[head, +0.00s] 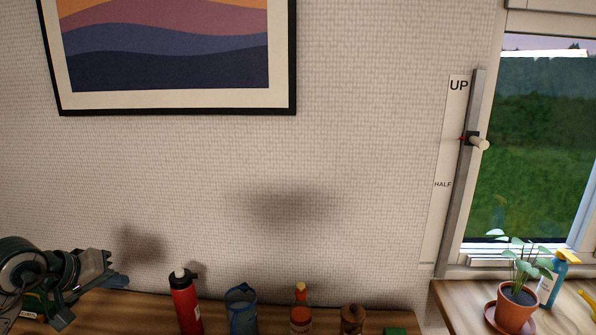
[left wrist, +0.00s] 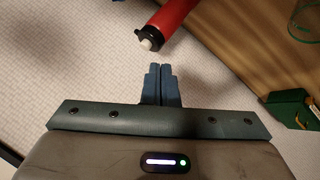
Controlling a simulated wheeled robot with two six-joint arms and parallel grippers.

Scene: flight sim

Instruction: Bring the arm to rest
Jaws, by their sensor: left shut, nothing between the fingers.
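My left gripper (head: 120,281) comes in at the lower left of the head view, above the wooden counter and left of the red bottle (head: 185,302). In the left wrist view its two blue fingers (left wrist: 161,84) are together, with nothing between them. The red bottle with its black cap also shows there (left wrist: 165,22), beyond the fingertips and apart from them. My right gripper is not in either view.
A lever (head: 478,142) sits on a wall slider between UP and HALF. A potted plant (head: 515,308) stands by the window. The wall ahead is bare below the picture (head: 180,100).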

